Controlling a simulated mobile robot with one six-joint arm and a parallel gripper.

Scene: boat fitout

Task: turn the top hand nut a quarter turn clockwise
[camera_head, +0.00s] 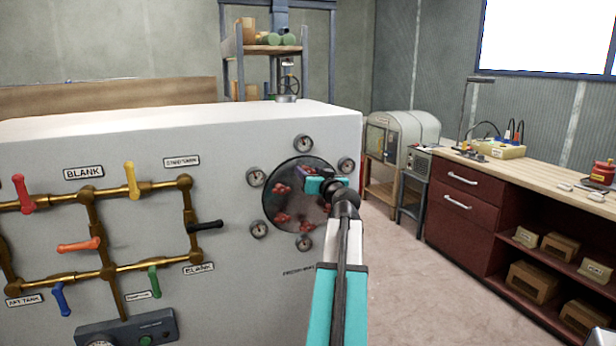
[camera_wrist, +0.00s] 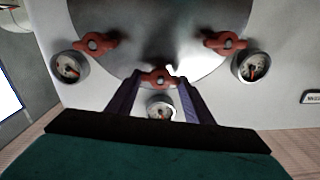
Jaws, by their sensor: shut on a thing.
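The round metal cover (camera_head: 292,208) is on the front of the grey cabinet, with several red hand nuts around its edge. My gripper (camera_head: 313,185) reaches in from the right at the cover's upper part. In the wrist view, which looks upside down, the two purple fingers of my gripper (camera_wrist: 160,92) stand on either side of the top hand nut (camera_wrist: 159,79) and are shut on it. Its red wings lie roughly sideways between the fingers. Two neighbouring nuts, one on the left (camera_wrist: 95,43) and one on the right (camera_wrist: 226,42), are clear of the fingers.
Gauges ring the cover; the top gauge (camera_head: 304,143) sits just beyond the held nut. Brass pipes (camera_head: 90,225) with coloured valve handles run on the cabinet's left. A workbench (camera_head: 530,182) stands at right, with open floor (camera_head: 405,275) between.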

